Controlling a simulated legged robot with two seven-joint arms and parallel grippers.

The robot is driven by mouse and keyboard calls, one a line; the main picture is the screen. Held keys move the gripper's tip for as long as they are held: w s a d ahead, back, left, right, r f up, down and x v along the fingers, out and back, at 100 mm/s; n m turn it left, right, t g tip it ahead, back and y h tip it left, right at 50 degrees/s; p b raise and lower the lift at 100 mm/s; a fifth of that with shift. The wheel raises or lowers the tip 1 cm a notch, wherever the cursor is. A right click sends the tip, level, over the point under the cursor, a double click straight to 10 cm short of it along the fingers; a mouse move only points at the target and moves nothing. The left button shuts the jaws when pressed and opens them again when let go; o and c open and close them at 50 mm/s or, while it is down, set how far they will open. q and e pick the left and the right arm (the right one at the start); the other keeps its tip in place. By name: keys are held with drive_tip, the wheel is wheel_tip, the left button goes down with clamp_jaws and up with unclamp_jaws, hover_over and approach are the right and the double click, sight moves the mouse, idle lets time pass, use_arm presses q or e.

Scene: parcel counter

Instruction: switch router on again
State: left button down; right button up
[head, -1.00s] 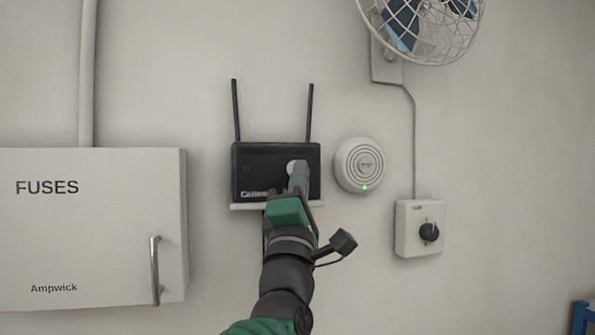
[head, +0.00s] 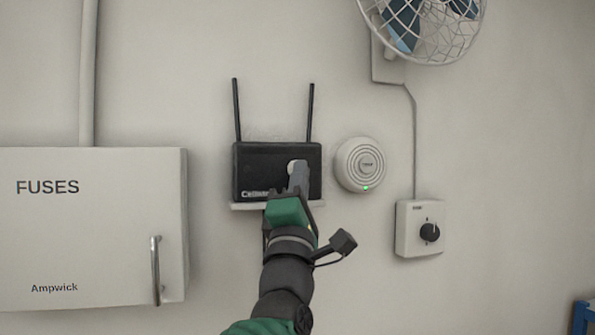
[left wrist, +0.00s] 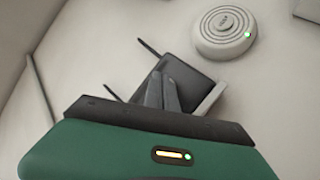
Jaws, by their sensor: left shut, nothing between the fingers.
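The black router (head: 255,168) with two upright antennas stands on a small white shelf (head: 248,206) on the wall. It also shows in the left wrist view (left wrist: 190,68), partly behind my fingers. My left gripper (head: 298,170) is shut and empty, with its fingertips in front of the right part of the router's face. In the left wrist view its two fingers (left wrist: 161,82) overlap the router. A pale round spot shows at the fingertips; whether they touch it I cannot tell. No lit lamp shows on the visible router face. My right gripper is not in view.
A round white device (head: 360,164) with a green light is on the wall just right of the router. A fuse box (head: 90,235) with a handle is at the left. A dial switch (head: 420,228) and a caged fan (head: 425,25) are at the right.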

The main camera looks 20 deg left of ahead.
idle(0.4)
use_arm(q)
drive_tip(key=shift+w+a, duration=0.25)
drive_tip(key=shift+w, duration=0.05)
drive_tip(key=shift+r, duration=0.1)
idle(0.4)
drive_tip(key=shift+b, duration=0.4)
drive_tip(key=shift+s+d+b, duration=0.2)
drive_tip(key=shift+s+b, duration=0.2)
